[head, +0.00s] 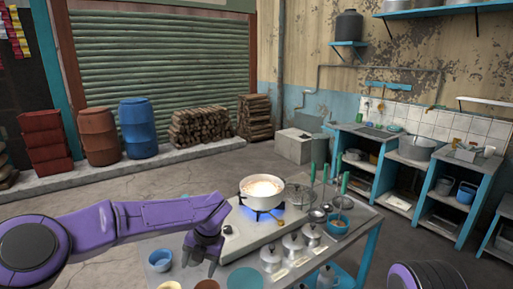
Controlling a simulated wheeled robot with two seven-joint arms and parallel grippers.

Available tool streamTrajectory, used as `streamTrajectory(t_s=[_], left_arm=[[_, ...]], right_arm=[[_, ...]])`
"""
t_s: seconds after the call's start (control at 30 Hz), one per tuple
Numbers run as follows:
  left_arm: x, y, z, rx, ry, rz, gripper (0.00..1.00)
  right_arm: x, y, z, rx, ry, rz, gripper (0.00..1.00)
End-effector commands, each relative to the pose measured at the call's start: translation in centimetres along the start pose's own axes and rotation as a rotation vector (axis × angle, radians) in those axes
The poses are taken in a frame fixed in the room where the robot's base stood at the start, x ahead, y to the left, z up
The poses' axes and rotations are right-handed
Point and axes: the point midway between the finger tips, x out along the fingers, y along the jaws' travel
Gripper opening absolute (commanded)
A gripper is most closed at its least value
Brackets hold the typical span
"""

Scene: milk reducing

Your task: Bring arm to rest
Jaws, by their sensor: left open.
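My purple left arm reaches in from the left, and my left gripper (202,262) points down over the near left part of the table (355,222). It is open, with nothing seen between its fingers. A white pot (262,197) with pale contents stands on the lit stove (240,236), to the right of and beyond the gripper, apart from it. Only a purple part of my right arm shows at the lower right edge; its gripper is out of the frame.
A blue cup (160,260) stands just left of the gripper. Blue shelving (372,165) lines the right wall. Open floor lies beyond the table.

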Motion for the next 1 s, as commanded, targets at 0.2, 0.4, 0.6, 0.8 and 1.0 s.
streamTrajectory(t_s=[0.2, 0.4, 0.6, 0.8, 1.0], left_arm=[[7.8, 1.2, -3.0, 0.273, 0.005, 0.267, 0.69], [17.8, 2.6, -9.4, 0.837, 0.017, 0.570, 0.69], [25.8, 2.1, -20.8, 1.591, 0.018, 0.638, 0.69], [28.4, 1.2, -31.9, 2.095, -0.012, 0.474, 0.69], [30.9, -0.1, -39.0, 2.352, -0.054, 0.303, 0.69]], right_arm=[[0.0, 0.0, 0.0, 0.000, -0.001, 0.001, 0.43], [0.0, 0.0, 0.0, 0.000, -0.001, 0.001, 0.43], [0.0, 0.0, 0.0, 0.000, -0.001, 0.000, 0.43], [0.0, 0.0, 0.0, 0.000, -0.001, 0.001, 0.43], [2.6, -0.2, 1.1, 0.000, 0.000, 0.000, 0.43]])
